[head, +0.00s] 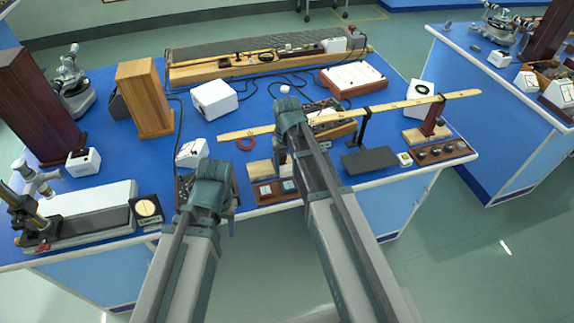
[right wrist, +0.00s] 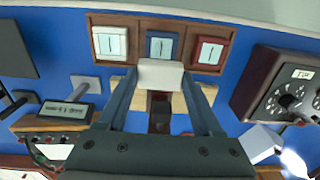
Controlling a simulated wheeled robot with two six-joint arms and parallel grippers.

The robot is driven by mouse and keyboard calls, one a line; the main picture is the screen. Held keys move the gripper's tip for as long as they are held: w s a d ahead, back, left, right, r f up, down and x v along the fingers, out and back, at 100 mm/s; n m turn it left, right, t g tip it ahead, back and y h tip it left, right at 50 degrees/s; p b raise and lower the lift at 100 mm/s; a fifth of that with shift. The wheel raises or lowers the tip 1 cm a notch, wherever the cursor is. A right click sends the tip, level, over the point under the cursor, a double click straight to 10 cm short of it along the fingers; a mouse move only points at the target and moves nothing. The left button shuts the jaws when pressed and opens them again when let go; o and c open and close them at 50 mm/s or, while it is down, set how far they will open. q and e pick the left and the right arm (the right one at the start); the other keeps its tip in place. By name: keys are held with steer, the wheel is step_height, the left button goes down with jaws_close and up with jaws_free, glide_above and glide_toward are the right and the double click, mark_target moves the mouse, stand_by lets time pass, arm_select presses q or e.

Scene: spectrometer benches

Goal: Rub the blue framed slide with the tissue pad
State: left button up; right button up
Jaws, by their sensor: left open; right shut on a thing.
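The blue framed slide (right wrist: 163,46) lies in the middle place of a brown wooden tray (right wrist: 136,22) in the right wrist view. A pale framed slide (right wrist: 110,43) and a red framed slide (right wrist: 209,53) flank it. My right gripper (right wrist: 160,76) is shut on the white tissue pad (right wrist: 161,72), which appears just below the blue slide; I cannot tell whether they touch. In the head view the tray (head: 257,199) is partly hidden by my right arm, and the pad is hidden. My left gripper (head: 212,184) is open, left of the tray; its fingertips are mostly hidden.
A pale wooden block (head: 258,170) lies behind the tray. A dark flat plate (head: 370,160) lies right of my right arm.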

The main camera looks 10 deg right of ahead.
step_height(320, 180, down, 4)
steer(key=b, duration=0.3)
steer(key=shift+r, duration=0.2)
steer(key=shift+s+r, duration=0.15)
steer(key=shift+s, duration=0.5)
steer(key=shift+s+r, duration=0.15)
steer(key=shift+s, duration=1.2)
steer(key=shift+w, duration=0.15)
steer(key=w, duration=0.2)
steer(key=shift+w+f, duration=0.1)
steer(key=shift+w, duration=0.25)
steer(key=shift+w+r+p, duration=0.2)
steer(key=shift+w+p, duration=0.15)
steer(key=shift+w, duration=0.25)
step_height(320, 180, up, 3)
steer(key=p, duration=0.2)
steer(key=shift+s+f+p, duration=0.1)
steer(key=shift+s+p, duration=0.05)
steer(key=shift+p, duration=0.25)
step_height(320, 180, up, 4)
steer(key=p, duration=0.4)
steer(key=shift+r+p, duration=0.2)
steer(key=shift+p, duration=0.1)
